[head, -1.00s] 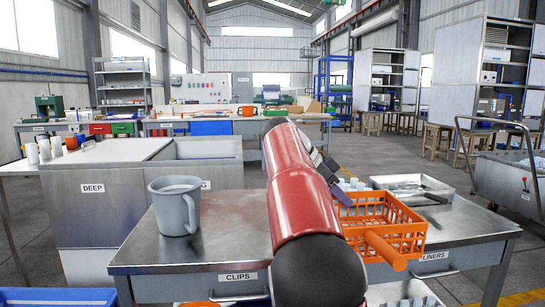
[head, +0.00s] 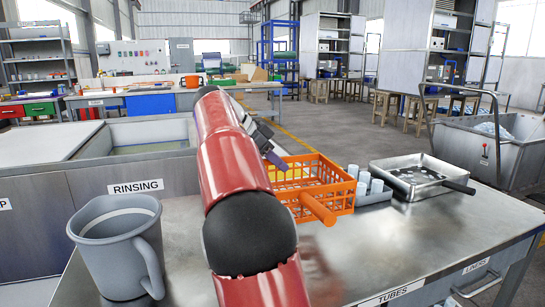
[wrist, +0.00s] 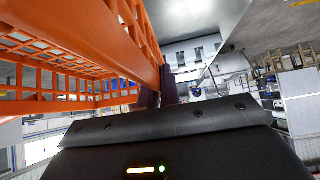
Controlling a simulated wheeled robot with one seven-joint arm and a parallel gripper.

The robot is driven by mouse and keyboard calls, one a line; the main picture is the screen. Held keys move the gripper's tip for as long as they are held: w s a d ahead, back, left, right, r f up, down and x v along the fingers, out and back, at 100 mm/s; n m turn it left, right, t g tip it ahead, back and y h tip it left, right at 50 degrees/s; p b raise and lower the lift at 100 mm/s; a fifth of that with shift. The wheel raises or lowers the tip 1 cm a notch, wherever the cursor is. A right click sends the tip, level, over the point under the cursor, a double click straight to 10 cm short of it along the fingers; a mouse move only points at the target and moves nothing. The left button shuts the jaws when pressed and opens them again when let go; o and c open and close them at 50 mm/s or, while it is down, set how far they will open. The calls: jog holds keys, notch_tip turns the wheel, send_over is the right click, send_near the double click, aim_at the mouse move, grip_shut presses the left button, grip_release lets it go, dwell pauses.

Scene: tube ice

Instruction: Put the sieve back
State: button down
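The sieve looks to be the orange mesh basket (head: 300,205) with an orange rod handle pointing toward me. My gripper (head: 276,160) is at the basket's far left wall, partly behind my red arm. In the wrist view, the dark fingers (wrist: 160,92) meet the end of the orange wall (wrist: 85,30), and the gripper appears shut on it. The exact contact is partly hidden. The basket seems to hang just above the steel table; the gap is hard to judge. Its inside looks empty from here.
Right of the basket stand a small rack with several pale tubes (head: 366,180) and a metal tray (head: 402,190) with a dark-handled tool. A grey mug (head: 118,240) stands front left. The rinsing basin (head: 150,135) is behind it. The table's front right (head: 400,240) is clear.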

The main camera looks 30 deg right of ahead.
jog(key=shift+f+b, duration=2.9)
jog(key=shift+f, duration=1.15)
jog(key=shift+f+b, duration=0.4)
jog(key=shift+f, duration=0.05)
jog(key=c, duration=1.5)
grip_release()
jog(key=shift+c, duration=0.2)
jog(key=shift+p+v, duration=0.9)
jog(key=shift+v, duration=3)
